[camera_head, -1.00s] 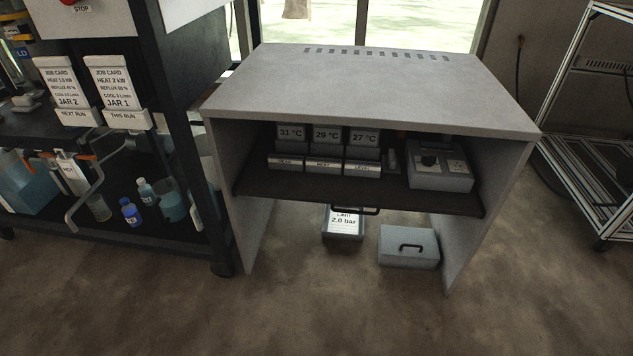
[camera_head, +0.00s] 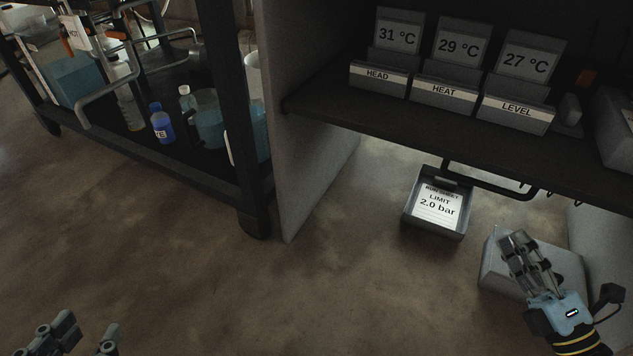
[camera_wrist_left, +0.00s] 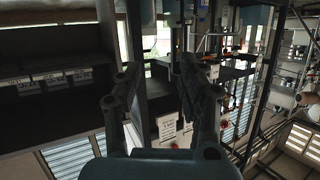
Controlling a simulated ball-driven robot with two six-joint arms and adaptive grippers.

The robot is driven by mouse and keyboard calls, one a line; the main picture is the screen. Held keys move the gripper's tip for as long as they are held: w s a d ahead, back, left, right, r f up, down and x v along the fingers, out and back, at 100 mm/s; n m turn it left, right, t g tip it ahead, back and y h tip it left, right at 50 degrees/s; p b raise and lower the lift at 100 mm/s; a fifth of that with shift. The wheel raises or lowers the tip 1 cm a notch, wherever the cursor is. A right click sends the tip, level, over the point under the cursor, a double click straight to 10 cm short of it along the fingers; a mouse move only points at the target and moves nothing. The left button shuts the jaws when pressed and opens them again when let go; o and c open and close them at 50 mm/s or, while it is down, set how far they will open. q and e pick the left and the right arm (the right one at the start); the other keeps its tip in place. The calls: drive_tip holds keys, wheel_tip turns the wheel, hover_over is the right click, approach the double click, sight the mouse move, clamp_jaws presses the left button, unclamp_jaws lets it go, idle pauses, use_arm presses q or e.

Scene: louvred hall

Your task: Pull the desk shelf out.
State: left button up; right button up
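The desk shelf (camera_head: 400,122) is a dark board inside the grey desk (camera_head: 312,130). A black bar handle (camera_head: 490,182) hangs below its front edge. My right gripper (camera_head: 522,242) is below and in front of the handle, apart from it, and overlaps a grey box in the head view. Its fingers look close together, but their gap is unclear. My left gripper (camera_head: 85,338) is at the bottom left, far from the handle and only partly in frame. The left wrist view shows its two fingers (camera_wrist_left: 163,95) apart with nothing between them.
Displays reading 31 °C (camera_head: 397,36), 29 °C (camera_head: 458,45) and 27 °C (camera_head: 527,63) stand on the shelf. Below are a limit-card tray (camera_head: 435,232) and the grey box (camera_head: 495,265). A dark rack (camera_head: 232,100) with bottles stands left. The front floor is clear.

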sight(488, 184)
use_arm(q)
drive_tip(key=w+d+r+t+h+b, duration=0.1)
drive_tip(key=w+r+t, duration=0.3)
drive_tip(key=r, duration=0.4)
drive_tip(key=shift+w+r+m+b, duration=0.3)
drive_tip(key=shift+w+m, duration=0.1)
drive_tip(key=shift+w, duration=0.05)
use_arm(e)
drive_tip(key=shift+w+a+r+n+t+y, duration=0.1)
drive_tip(key=shift+w+a+r+n+y, duration=0.2)
drive_tip(key=shift+w+a+r, duration=0.85)
drive_tip(key=shift+w+a+r+n+t+y, duration=0.15)
drive_tip(key=shift+w+r+n, duration=0.25)
drive_tip(key=shift+w, duration=1.5)
drive_tip(key=shift+w+a+r+n+t+y, duration=0.1)
drive_tip(key=shift+w+a+r+n+y, duration=0.3)
drive_tip(key=shift+w+r, duration=0.8)
drive_tip(key=shift+w+a+f, duration=0.1)
drive_tip(key=shift+w+f, duration=0.25)
clamp_jaws()
